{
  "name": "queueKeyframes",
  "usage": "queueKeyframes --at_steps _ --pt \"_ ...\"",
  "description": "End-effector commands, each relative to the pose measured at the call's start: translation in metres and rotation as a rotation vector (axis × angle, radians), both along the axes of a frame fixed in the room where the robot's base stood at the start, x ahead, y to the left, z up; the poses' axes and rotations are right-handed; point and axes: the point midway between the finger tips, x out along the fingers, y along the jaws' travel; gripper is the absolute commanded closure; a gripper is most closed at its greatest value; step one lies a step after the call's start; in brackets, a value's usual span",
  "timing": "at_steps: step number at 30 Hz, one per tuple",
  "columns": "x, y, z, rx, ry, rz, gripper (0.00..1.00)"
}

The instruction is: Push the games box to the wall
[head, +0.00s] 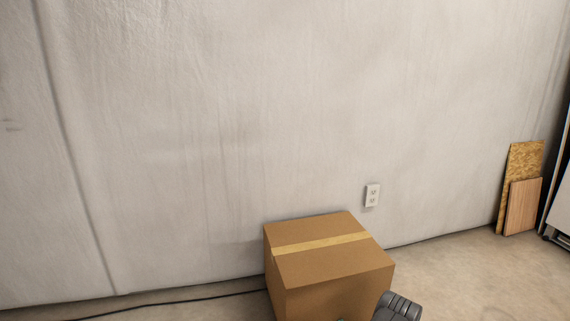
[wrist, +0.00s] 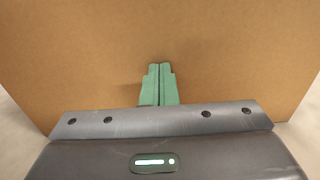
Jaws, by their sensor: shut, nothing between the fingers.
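A brown cardboard box (head: 325,262) with a yellow tape strip across its top stands on the floor near the white wall (head: 220,130). Its far side appears close to the wall; I cannot tell whether they touch. No label shows on its visible faces. In the wrist view a flat face of the box (wrist: 90,60) fills most of the picture. My gripper (wrist: 158,70) is shut and empty, its green fingers together in front of that face. Whether the tips touch the cardboard is unclear.
A white outlet (head: 372,195) is on the wall above and right of the box. A black cable (head: 190,297) runs along the floor to the left. Wooden boards (head: 522,205) lean on the wall at the right. The floor (head: 450,275) between box and boards is clear.

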Motion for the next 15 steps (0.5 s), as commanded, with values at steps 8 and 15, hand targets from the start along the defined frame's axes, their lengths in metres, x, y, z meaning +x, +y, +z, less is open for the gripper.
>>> queueKeyframes --at_steps 8,15 --pt "0.011 0.003 0.001 -0.002 -0.003 0.001 1.00" --pt "-0.004 -0.002 0.000 0.000 0.000 0.000 1.00"
